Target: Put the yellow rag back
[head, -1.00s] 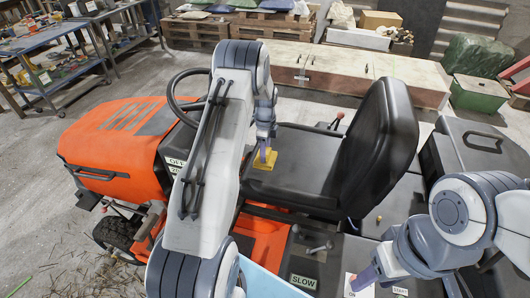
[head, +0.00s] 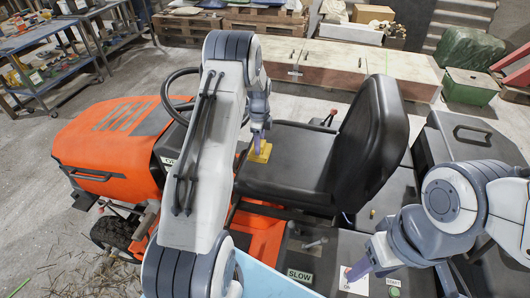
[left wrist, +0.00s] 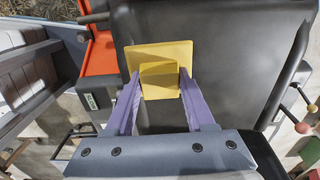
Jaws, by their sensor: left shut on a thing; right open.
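The yellow rag (head: 260,152) is on or just above the black seat cushion (head: 285,165) of the orange mower, near its left edge in the head view. In the left wrist view the rag (left wrist: 160,54) is a flat yellow square with a smaller raised yellow part between my fingers. My left gripper (left wrist: 158,85) is shut on that raised part. In the head view my left gripper (head: 258,142) points down at the seat. I cannot tell whether the rag touches the cushion. My right gripper (head: 352,272) is open over the panel with the white label at the lower right.
The black seat back (head: 380,130) rises to the right of the rag. The steering wheel (head: 180,95) and orange hood (head: 110,135) are to the left. A panel with a SLOW label (head: 300,276) lies in front. Wooden cabinets (head: 330,64) stand behind.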

